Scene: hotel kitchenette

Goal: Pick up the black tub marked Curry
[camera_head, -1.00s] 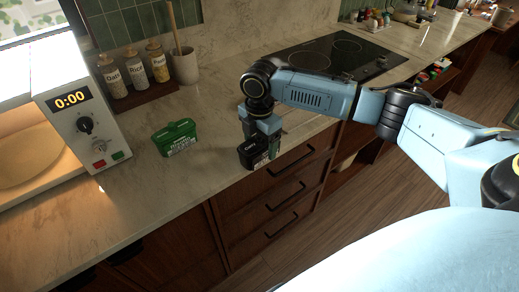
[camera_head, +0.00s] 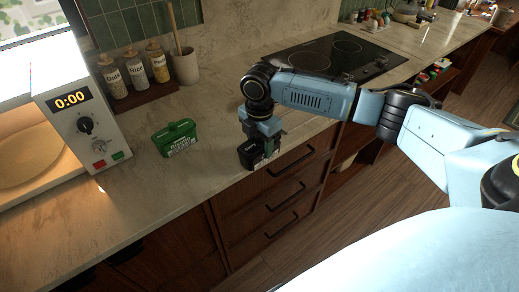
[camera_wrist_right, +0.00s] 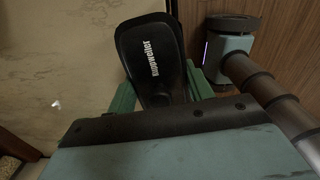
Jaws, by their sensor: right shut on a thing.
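The black tub (camera_head: 247,157) is near the counter's front edge in the head view, partly hidden by my right gripper (camera_head: 262,146). In the right wrist view the tub (camera_wrist_right: 152,62) shows its dark lid with white lettering, between the two green fingers of my right gripper (camera_wrist_right: 160,90). The right gripper is shut on the tub from above. Whether the tub touches the counter is hard to tell. My left gripper is not in view.
A green tub (camera_head: 176,138) stands to the left on the marble counter (camera_head: 150,205). A microwave (camera_head: 85,125) with an open lit cavity is at far left. Jars (camera_head: 136,66) and a utensil crock (camera_head: 186,66) stand behind. A black cooktop (camera_head: 335,52) lies at back right.

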